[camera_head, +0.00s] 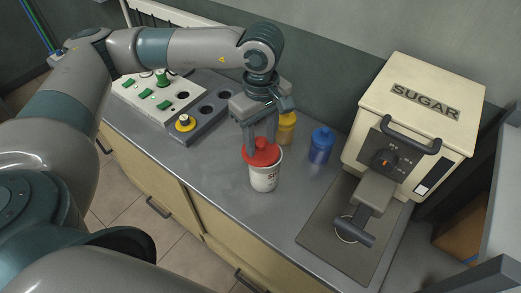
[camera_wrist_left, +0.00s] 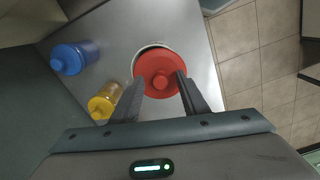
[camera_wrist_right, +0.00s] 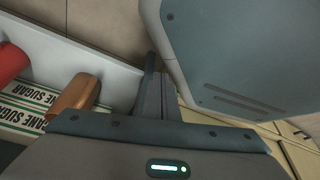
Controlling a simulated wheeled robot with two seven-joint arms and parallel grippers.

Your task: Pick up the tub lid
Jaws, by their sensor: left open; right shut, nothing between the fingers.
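The red tub lid (camera_head: 262,153) with a round knob is at the mouth of the white tub (camera_head: 264,179), which stands on the metal counter. The lid sits off-centre, with a strip of the tub's rim showing; I cannot tell whether it rests on the rim or is slightly above it. My left gripper (camera_head: 261,143) points down over the lid. In the left wrist view its open fingers (camera_wrist_left: 160,82) lie on either side of the knob of the lid (camera_wrist_left: 158,62), apart from it. My right gripper (camera_wrist_right: 157,88) is shut and empty, away from the lid.
A yellow bottle (camera_head: 287,127) and a blue bottle (camera_head: 321,146) stand behind the tub. The sugar machine (camera_head: 420,105) is at right, a panel with green parts (camera_head: 157,92) at left. A white tray (camera_wrist_right: 120,85) holding cane sugar packs (camera_wrist_right: 35,98) lies near my right gripper.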

